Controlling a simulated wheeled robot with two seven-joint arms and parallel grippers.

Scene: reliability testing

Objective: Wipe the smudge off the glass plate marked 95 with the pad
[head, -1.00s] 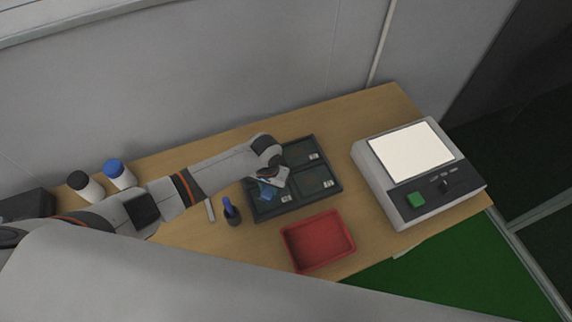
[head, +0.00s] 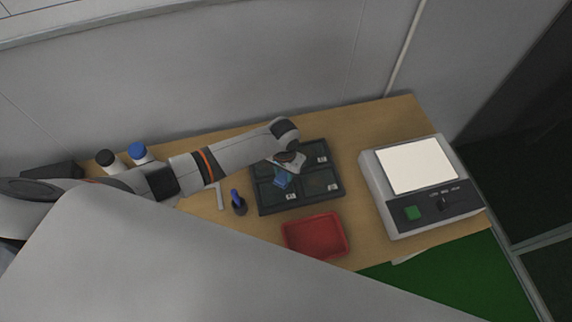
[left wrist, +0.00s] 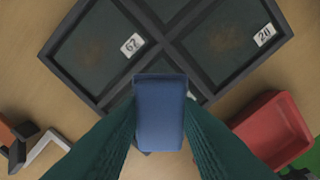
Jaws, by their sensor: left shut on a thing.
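My left gripper (head: 285,170) is over the left part of a dark tray (head: 262,208) with four framed glass plates. Its teal fingers (left wrist: 160,112) are shut on a blue pad (left wrist: 159,128), which also shows in the head view (head: 281,182). The pad is above the near plate and hides much of it; contact cannot be told. In the left wrist view, the plate marked 67 (left wrist: 85,50) and the plate marked 20 (left wrist: 220,42) have brownish smudges. The number 95 is not readable in either view. My right gripper is not in view.
A red bin (head: 315,236) stands in front of the tray. A grey device with a white panel (head: 417,166) stands at the right. A dark holder with a blue-topped item (head: 239,204) and two bottles (head: 140,153) are at the left. Bare table lies between tray and device.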

